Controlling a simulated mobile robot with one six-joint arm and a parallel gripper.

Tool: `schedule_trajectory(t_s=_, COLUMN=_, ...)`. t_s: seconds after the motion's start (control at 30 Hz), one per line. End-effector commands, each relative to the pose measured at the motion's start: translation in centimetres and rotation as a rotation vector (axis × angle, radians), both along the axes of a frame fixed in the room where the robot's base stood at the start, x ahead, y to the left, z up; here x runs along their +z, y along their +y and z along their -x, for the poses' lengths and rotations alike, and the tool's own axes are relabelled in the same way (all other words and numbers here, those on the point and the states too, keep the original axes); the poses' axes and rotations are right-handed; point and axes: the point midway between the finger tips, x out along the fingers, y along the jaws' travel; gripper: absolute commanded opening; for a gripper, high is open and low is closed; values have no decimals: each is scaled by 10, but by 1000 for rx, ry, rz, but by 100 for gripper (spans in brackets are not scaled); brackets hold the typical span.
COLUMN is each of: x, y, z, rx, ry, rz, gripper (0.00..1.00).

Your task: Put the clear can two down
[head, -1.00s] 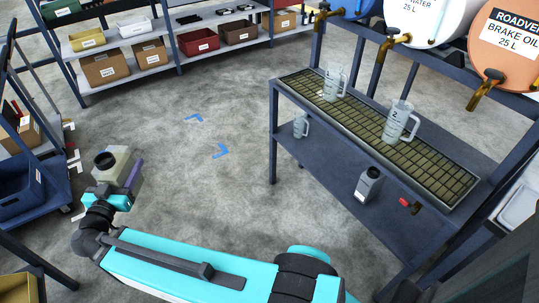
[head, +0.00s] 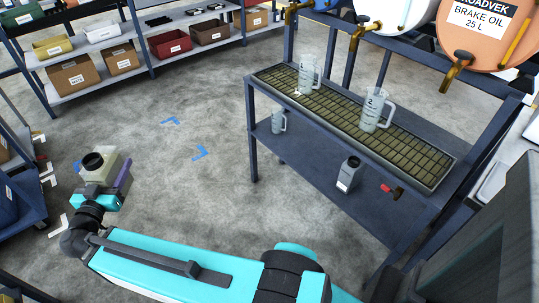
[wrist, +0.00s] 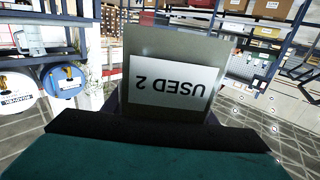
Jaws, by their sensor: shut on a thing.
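My gripper (head: 106,184) is shut on a pale, boxy can (head: 98,158) with a dark round opening on top, held in the air over the floor at left in the head view. In the wrist view the can (wrist: 185,48) fills the middle, its white label reading "USED 2" upside down. A clear jug marked 2 (head: 376,112) stands on the grated tray of the dark bench, well to the right of my gripper. A second clear jug (head: 309,74) stands further back on the same tray.
The bench's lower shelf (head: 310,160) holds a small jug (head: 278,122), a grey can (head: 349,173) and a red-handled item (head: 387,188). Drums with taps hang above. A blue trolley (head: 20,205) is at far left. Open floor with blue marks (head: 200,152) lies between.

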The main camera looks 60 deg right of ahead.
Motion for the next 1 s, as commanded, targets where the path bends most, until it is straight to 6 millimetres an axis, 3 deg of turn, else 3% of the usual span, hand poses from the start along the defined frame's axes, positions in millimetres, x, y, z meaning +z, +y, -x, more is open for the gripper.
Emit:
schedule_trajectory(t_s=0.47, x=-46, y=-120, z=11, rx=-156, ry=-2, rz=2, gripper=11)
schedule_trajectory(t_s=1.0, x=-93, y=-250, z=50, rx=-328, ry=-3, rz=3, gripper=11)
